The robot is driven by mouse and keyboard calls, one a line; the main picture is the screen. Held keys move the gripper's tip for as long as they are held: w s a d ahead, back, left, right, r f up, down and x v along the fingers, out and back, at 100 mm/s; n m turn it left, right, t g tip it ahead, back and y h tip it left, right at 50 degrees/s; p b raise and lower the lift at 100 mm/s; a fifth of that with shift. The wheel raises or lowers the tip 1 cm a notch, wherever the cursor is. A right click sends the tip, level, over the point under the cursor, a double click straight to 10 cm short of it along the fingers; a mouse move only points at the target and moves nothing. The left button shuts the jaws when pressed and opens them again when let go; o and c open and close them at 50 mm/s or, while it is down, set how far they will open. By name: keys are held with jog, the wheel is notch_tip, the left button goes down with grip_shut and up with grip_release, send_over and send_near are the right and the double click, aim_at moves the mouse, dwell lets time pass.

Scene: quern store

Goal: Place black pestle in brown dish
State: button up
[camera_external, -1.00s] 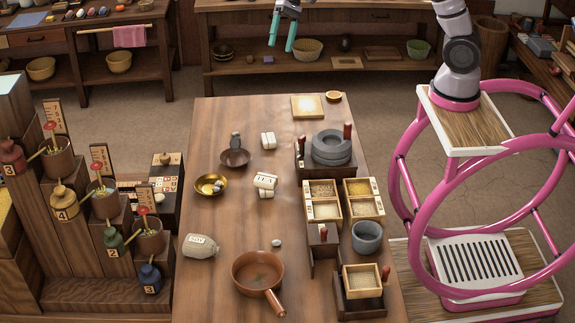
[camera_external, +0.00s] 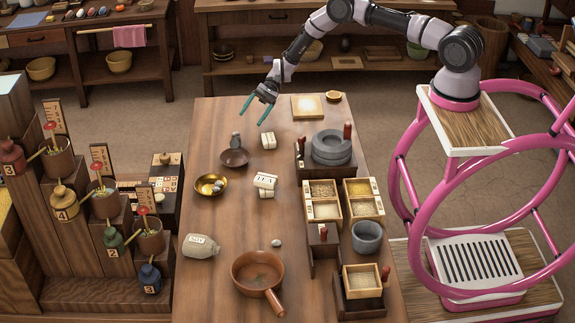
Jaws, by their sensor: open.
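A small dark grey upright piece (camera_external: 236,139), which looks like the black pestle, stands at the back edge of the brown dish (camera_external: 235,159). I cannot tell whether it rests in the dish or on the table just behind it. The brown dish is shallow and round and sits on the left half of the table. My gripper (camera_external: 251,119) has teal fingers, spread open and empty. It hangs above the far part of the table, a little behind and right of the dark piece in the picture, apart from it.
On the wooden table (camera_external: 215,125), a brass bowl (camera_external: 203,186) holds small grey pieces. White tied bundles (camera_external: 265,181) lie to the right of the dish. A jar (camera_external: 201,247) and brown pan (camera_external: 244,277) are nearer. Grey quern stones (camera_external: 331,148) and grain boxes (camera_external: 362,207) line the right side.

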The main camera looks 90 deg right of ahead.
send_near(236, 142)
jog(key=w+a+f, duration=0.2)
jog(key=f, duration=0.1)
jog(key=w+a+f, duration=0.1)
jog(key=w, duration=0.1)
jog(key=shift+f, duration=0.4)
grip_shut()
